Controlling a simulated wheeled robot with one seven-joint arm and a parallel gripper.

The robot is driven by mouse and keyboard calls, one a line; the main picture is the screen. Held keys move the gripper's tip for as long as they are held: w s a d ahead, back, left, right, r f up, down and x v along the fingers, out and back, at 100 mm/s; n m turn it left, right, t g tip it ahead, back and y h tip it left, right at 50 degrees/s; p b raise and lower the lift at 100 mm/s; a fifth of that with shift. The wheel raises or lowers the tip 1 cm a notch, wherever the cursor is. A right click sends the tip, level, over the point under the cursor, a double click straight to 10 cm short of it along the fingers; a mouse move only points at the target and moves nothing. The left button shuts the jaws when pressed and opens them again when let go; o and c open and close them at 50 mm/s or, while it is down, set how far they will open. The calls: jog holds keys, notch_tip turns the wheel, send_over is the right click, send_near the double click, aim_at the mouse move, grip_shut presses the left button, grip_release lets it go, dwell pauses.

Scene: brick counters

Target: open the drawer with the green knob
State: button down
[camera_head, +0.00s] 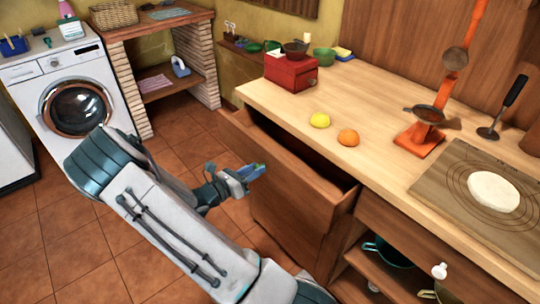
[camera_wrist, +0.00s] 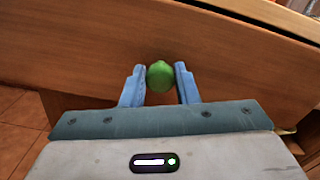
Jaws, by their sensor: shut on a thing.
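The wooden drawer (camera_head: 290,188) under the counter is pulled well out, and its dark inside shows behind the front panel. In the wrist view the drawer front (camera_wrist: 75,50) fills most of the picture. The green knob (camera_wrist: 160,75) sits on that front, between the two blue fingers of my gripper (camera_wrist: 160,84). My gripper is shut on the knob. In the head view my gripper (camera_head: 252,171) is at the outer face of the drawer front, where the knob is hard to make out behind the fingers.
A second drawer with a white knob (camera_head: 440,271) is shut at the right, above an open shelf with pots. A lemon (camera_head: 320,120) and an orange (camera_head: 348,137) lie on the counter (camera_head: 390,110). Tiled floor (camera_head: 60,225) lies open at the left, before the washing machine (camera_head: 70,100).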

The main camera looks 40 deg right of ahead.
jog(key=s+a+p, duration=0.1)
jog(key=a+p, duration=0.2)
jog(key=a, duration=1.7)
jog(key=shift+s+a, duration=0.15)
jog(key=shift+s, duration=0.2)
jog(key=c, duration=1.1)
grip_release()
jog(key=a, duration=0.9)
jog(key=s+a+b, duration=0.1)
jog(key=a, duration=0.3)
jog(key=shift+a, duration=0.4)
